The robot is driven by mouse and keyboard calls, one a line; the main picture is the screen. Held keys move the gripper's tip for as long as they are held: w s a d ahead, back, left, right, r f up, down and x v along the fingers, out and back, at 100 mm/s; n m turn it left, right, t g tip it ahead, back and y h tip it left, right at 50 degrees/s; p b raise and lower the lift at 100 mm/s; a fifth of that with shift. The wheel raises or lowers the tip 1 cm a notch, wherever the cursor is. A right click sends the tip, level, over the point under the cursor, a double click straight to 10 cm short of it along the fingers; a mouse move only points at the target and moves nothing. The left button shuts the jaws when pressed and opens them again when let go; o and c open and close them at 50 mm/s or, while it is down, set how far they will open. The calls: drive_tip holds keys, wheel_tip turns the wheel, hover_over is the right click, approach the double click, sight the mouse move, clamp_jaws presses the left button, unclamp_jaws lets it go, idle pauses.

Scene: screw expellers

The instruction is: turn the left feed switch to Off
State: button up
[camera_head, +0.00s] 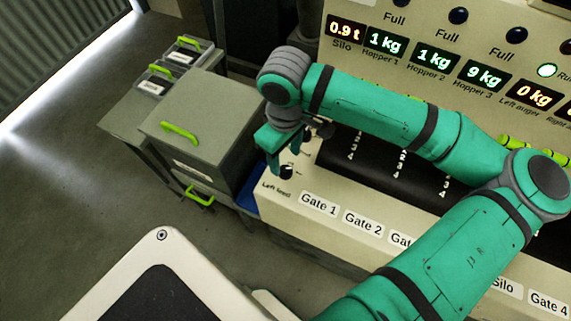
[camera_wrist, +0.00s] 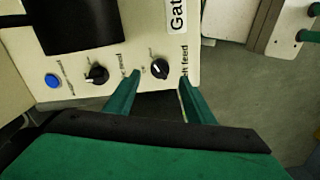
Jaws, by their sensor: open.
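The left feed switch (camera_wrist: 160,69) is a round black knob with a pale mark, on the cream panel by the "Left feed" label. In the head view the switch (camera_head: 286,172) sits at the panel's left end, just under my gripper (camera_head: 281,163). In the wrist view my gripper (camera_wrist: 157,80) is open, with one teal finger on each side of the knob. Whether the fingers touch it, or how far above it they are, I cannot tell. The switch's setting is too small to read with certainty.
A second black knob (camera_wrist: 97,75) and a blue button (camera_wrist: 52,80) are beside the switch on the panel. A black raised cover (camera_wrist: 80,22) stands close by. Left of the panel is a grey cabinet (camera_head: 190,125) with green handles. The floor beyond is clear.

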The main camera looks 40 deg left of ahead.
sight(285, 168)
drive_tip(key=shift+f, duration=2.8)
drive_tip(key=c, duration=1.1)
drive_tip(key=shift+o, duration=0.2)
drive_tip(key=shift+n, duration=0.3)
drive_tip(key=n, duration=1.1)
